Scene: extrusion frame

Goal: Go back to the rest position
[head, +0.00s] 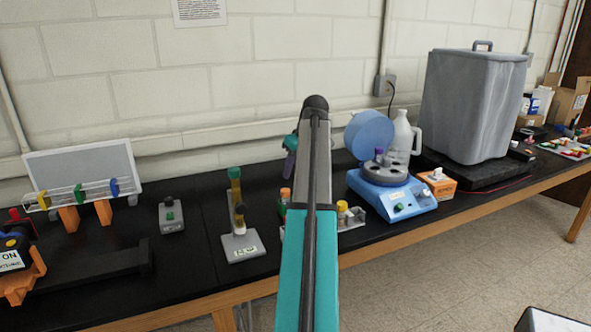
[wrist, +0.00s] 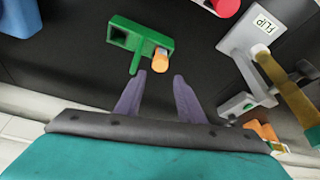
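My gripper (wrist: 160,75) shows two purple fingers in the wrist view, spread apart with nothing between them. A green block-like holder (wrist: 122,38) and an orange-topped cylinder (wrist: 160,62) lie just beyond the fingertips. I cannot tell how far the tips are from them. In the head view my gripper (head: 291,154) is partly hidden behind my teal and grey arm, above the back of the black bench. An orange cap (head: 285,193) shows just left of my arm.
A grey stand (head: 243,247) holding a green-capped tube stands left of my arm; it shows in the wrist view labelled FLIP (wrist: 238,42). A blue centrifuge (head: 390,196) with raised lid, a white jug (head: 403,134) and a grey covered box (head: 470,105) stand right.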

